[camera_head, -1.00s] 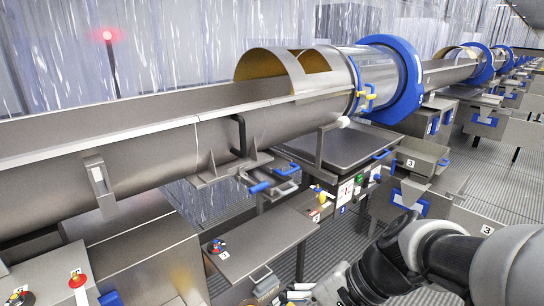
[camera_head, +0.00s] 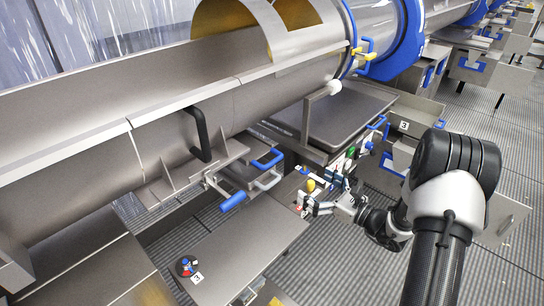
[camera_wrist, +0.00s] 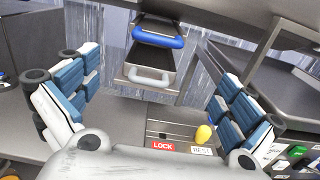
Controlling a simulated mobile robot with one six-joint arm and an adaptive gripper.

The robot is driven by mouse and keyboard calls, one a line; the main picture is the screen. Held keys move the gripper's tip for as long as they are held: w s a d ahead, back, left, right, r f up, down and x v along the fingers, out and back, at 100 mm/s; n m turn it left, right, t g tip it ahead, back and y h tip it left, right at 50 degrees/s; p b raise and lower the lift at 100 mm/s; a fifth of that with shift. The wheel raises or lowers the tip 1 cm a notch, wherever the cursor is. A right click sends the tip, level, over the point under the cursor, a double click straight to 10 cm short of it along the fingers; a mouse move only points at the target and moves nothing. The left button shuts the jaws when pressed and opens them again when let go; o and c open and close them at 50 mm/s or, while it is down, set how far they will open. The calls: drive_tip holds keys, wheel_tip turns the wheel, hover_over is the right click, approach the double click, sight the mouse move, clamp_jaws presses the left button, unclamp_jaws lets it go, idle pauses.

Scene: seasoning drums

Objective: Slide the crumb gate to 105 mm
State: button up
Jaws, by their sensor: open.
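My gripper (camera_head: 322,194) is open and empty beside the small control panel under the trough. In the wrist view its two blue-and-white fingers stand wide apart, with my gripper (camera_wrist: 155,85) facing a blue bar handle (camera_wrist: 158,38) and a grey loop handle (camera_wrist: 151,75) beyond. In the head view the blue handle (camera_head: 268,160) and grey handle (camera_head: 268,180) sit below the trough, left of my gripper. A yellow knob (camera_wrist: 203,133) and a red LOCK label (camera_wrist: 163,147) show low between the fingers. I cannot tell for sure which part is the crumb gate, and no millimetre scale is readable.
The long steel trough (camera_head: 150,140) with a black handle (camera_head: 201,133) runs above. A flat tray (camera_head: 345,115) stands behind the panel. A grey shelf (camera_head: 245,250) with a small button cluster lies front left.

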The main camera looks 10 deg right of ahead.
sight(275, 163)
drive_tip(key=b+x, duration=0.2)
drive_tip(key=x, duration=1.4)
drive_tip(key=shift+a+b, duration=0.25)
drive_tip(key=shift+b, duration=0.1)
drive_tip(key=shift+c, duration=0.2)
drive_tip(key=c, duration=1.2)
drive_tip(key=v, duration=1)
drive_tip(key=shift+s+d+p, duration=0.3)
drive_tip(key=shift+c, duration=0.4)
drive_tip(key=o, duration=1.3)
drive_tip(key=v, duration=1.2)
drive_tip(key=shift+w, duration=0.1)
